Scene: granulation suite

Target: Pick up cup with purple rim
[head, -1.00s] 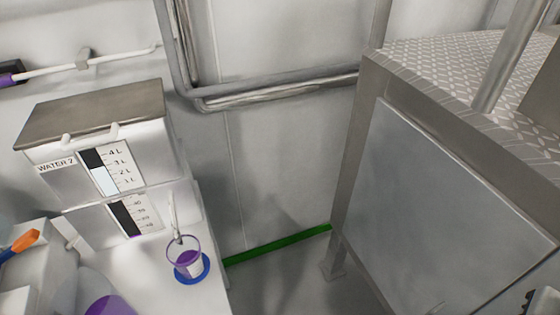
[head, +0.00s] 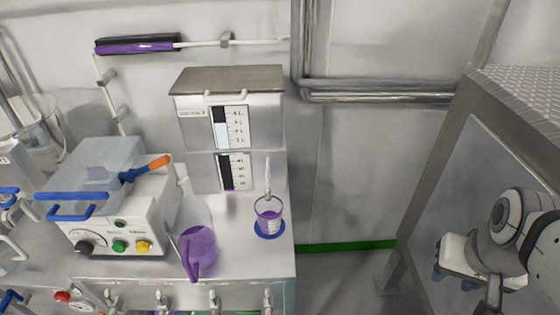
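The cup with the purple rim (head: 268,221) is small and clear, with a printed scale and purple showing inside. It stands upright on a blue round base (head: 271,236) near the right end of the white bench, below the tap (head: 268,180) of the water dispenser. My gripper (head: 453,279) is at the lower right, in front of the grey metal cabinet, well to the right of the cup. Its bluish fingertips look spread apart with nothing between them. Nothing hides the cup.
A clear jug with a purple handle (head: 198,250) stands left of the cup. Farther left is a white machine (head: 125,215) with coloured knobs and an orange-tipped handle. The water dispenser (head: 230,130) stands behind the cup. Floor shows between bench and metal cabinet (head: 490,190).

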